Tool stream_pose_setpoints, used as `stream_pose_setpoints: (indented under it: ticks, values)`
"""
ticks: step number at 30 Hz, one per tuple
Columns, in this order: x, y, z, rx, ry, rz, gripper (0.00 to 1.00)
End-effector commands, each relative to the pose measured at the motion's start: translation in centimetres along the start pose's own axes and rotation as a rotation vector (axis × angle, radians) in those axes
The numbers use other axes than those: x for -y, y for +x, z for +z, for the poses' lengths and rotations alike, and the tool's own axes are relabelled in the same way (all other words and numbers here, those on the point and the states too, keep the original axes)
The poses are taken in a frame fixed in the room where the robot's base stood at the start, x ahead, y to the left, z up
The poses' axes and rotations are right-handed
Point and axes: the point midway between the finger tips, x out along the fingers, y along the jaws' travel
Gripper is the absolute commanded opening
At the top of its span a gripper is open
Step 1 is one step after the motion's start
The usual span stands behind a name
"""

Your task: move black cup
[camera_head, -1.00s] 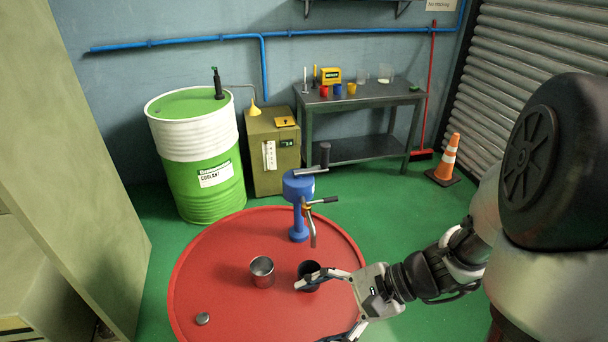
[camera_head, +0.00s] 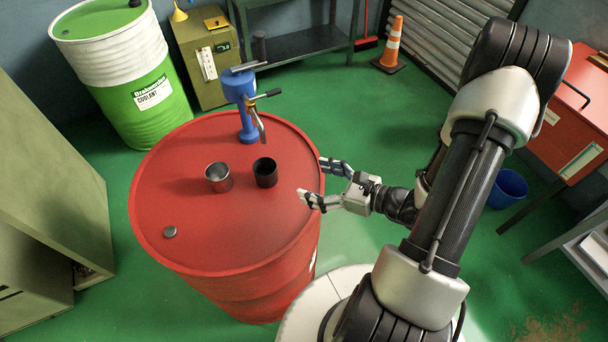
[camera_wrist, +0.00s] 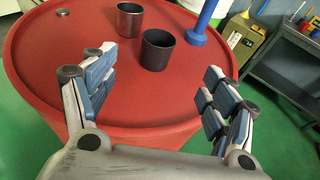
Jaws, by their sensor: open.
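The black cup (camera_head: 265,173) stands upright on top of the red drum (camera_head: 190,244), right of a silver metal cup (camera_head: 218,177). It also shows in the wrist view (camera_wrist: 158,50), ahead of and between my fingers. My gripper (camera_head: 314,182) is open and empty at the drum's right edge, to the right of the black cup and apart from it. In the wrist view both fingers (camera_wrist: 157,88) are spread wide with nothing between them.
A blue hand pump (camera_head: 243,103) with levers rises from the drum behind the cups. A small grey cap (camera_head: 170,231) lies at the drum's front left. A blue bucket (camera_head: 508,188) and red cabinet (camera_head: 572,120) stand right.

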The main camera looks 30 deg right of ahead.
Motion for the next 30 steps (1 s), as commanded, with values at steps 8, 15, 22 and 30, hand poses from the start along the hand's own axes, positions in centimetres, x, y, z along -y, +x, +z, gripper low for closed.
stream_pose_setpoints:
  ticks: [8, 15, 22, 30]
  values:
    - [-0.2, 4.2, -0.1, 0.0, -0.003, 0.008, 0.78]
    - [-0.3, 9.0, -0.1, 0.0, -0.004, 0.008, 0.78]
    - [-0.2, 13.4, -0.2, 0.0, -0.004, 0.007, 0.78]
    - [-0.2, 16.6, 0.0, 0.0, -0.002, 0.004, 0.78]
